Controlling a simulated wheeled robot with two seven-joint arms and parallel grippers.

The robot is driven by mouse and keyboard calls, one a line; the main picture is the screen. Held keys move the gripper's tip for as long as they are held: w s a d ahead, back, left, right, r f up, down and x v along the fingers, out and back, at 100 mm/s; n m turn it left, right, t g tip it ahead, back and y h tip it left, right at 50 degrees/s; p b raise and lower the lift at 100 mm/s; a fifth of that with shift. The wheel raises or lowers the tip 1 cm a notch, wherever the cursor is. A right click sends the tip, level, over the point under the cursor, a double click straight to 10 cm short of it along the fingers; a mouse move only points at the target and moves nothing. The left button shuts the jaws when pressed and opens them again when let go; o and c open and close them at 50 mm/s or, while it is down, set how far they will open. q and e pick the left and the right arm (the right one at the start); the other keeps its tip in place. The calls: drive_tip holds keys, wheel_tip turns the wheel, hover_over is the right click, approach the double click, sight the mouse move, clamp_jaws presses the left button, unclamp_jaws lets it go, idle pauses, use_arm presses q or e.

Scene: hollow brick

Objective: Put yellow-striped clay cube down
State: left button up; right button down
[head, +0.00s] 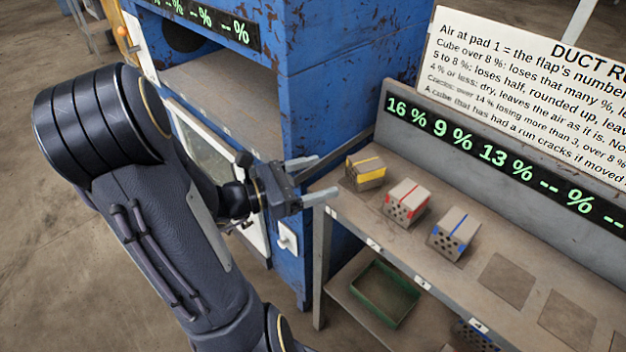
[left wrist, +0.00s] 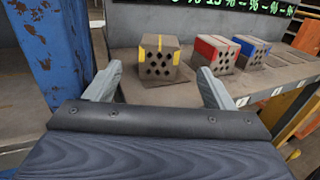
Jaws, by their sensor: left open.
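The yellow-striped clay cube (head: 366,172) stands on the first pad at the left end of the shelf, its holed face toward me. It also shows in the left wrist view (left wrist: 158,62), just beyond the fingertips. My left gripper (head: 318,179) is open and empty, at the shelf's left end, apart from the cube. Its two fingers (left wrist: 158,88) show in the left wrist view with the cube framed between and beyond them. My right gripper is not in view.
A red-striped cube (head: 407,203) and a blue-striped cube (head: 453,234) stand to the right on the shelf (head: 480,264). Empty pads (head: 507,279) follow. A blue rusty cabinet (head: 340,80) stands close behind my left arm. A green tray (head: 372,292) sits below. The display reads 16 %, 9 %, 13 %.

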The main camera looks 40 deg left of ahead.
use_arm(q)
drive_tip(key=s+d+r+m+g+h, duration=0.1)
drive_tip(key=s+d+m+g+h, duration=0.25)
drive_tip(key=d+m+g, duration=0.4)
drive_tip(key=s+d+f+m+g+y, duration=0.1)
drive_tip(key=s+m+y, duration=0.3)
drive_tip(key=m, duration=0.6)
drive_tip(key=s+d+f+m+g+y, duration=0.1)
drive_tip(key=s+d+m+y, duration=0.3)
drive_tip(key=m, duration=0.7)
drive_tip(key=shift+s+f+g, duration=0.2)
drive_tip(key=shift+f+g, duration=0.15)
drive_tip(key=shift+f, duration=0.15)
drive_tip(key=shift+m, duration=0.25)
wheel_tip(320, 180, up, 8)
drive_tip(key=p, duration=0.8)
drive_tip(key=shift+r, duration=0.2)
